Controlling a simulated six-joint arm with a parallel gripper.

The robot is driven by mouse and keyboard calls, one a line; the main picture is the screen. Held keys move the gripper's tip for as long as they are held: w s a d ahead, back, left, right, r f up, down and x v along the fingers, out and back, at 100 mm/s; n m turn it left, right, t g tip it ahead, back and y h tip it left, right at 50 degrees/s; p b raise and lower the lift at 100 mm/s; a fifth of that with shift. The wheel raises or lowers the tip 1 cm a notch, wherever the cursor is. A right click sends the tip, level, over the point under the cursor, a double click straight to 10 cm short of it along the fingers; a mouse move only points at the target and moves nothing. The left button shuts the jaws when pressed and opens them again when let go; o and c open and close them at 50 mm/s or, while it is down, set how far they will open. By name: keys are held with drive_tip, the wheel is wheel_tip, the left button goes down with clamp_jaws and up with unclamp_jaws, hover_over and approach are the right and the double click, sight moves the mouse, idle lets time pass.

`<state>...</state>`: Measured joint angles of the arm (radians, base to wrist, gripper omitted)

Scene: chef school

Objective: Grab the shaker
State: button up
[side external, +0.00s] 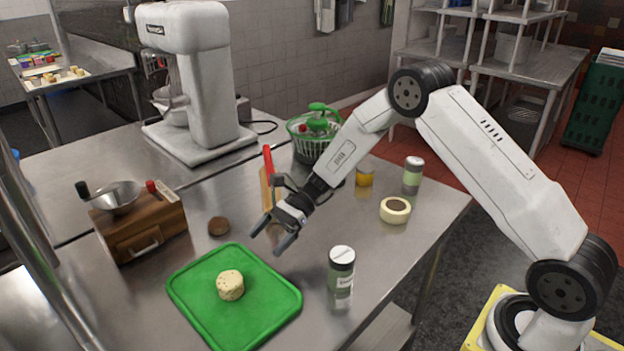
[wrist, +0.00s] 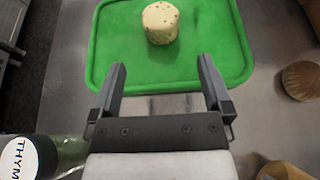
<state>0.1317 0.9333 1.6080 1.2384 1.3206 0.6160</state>
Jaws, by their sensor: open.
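A glass shaker (side external: 341,275) with a white lid and green contents stands upright on the steel table, right of the green tray. In the wrist view the shaker (wrist: 18,160) is at the lower left, partly cut off, with "THYM" readable on its lid. A similar jar (side external: 412,175) stands upright farther back on the table. My gripper (side external: 271,234) is open and empty above the table, left of and behind the shaker and apart from it. In the wrist view my gripper's fingers (wrist: 162,70) point toward the tray, with nothing between them.
A green tray (side external: 190,302) holds a round speckled piece (side external: 231,285). A wooden grinder box (side external: 140,225), a brown round object (side external: 219,226), a tape-like roll (side external: 395,210), a yellow jar (side external: 365,176) and a salad spinner (side external: 313,135) stand around. Bare table surrounds the shaker.

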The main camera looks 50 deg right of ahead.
wheel_tip(320, 180, up, 14)
drive_tip(key=s+d+f+t+h, duration=0.1)
drive_tip(key=d+f+h, duration=0.25)
drive_tip(key=d, duration=0.55)
drive_tip(key=s+d+f+t+h, duration=0.1)
drive_tip(key=d+f+h, duration=0.25)
drive_tip(key=d, duration=0.55)
drive_tip(key=s+d+f+t+h, duration=0.1)
drive_tip(key=d+f+h, duration=0.1)
drive_tip(key=d+h, duration=0.5)
drive_tip(key=s+d+r+n+t+h, duration=0.2)
drive_tip(key=s+d+n+h, duration=0.1)
drive_tip(key=d, duration=0.7)
drive_tip(key=s+d+r+n+t+h, duration=0.2)
drive_tip(key=s+d+n, duration=0.1)
drive_tip(key=d, duration=0.8)
drive_tip(key=s+d+r+n+t, duration=0.2)
drive_tip(key=s+r+n+t, duration=0.25)
drive_tip(key=r+n, duration=0.2)
approach(415, 159)
drive_tip(key=w+f, duration=0.1)
drive_tip(key=shift+t+x, duration=0.25)
drive_tip(key=shift+x, duration=1.5)
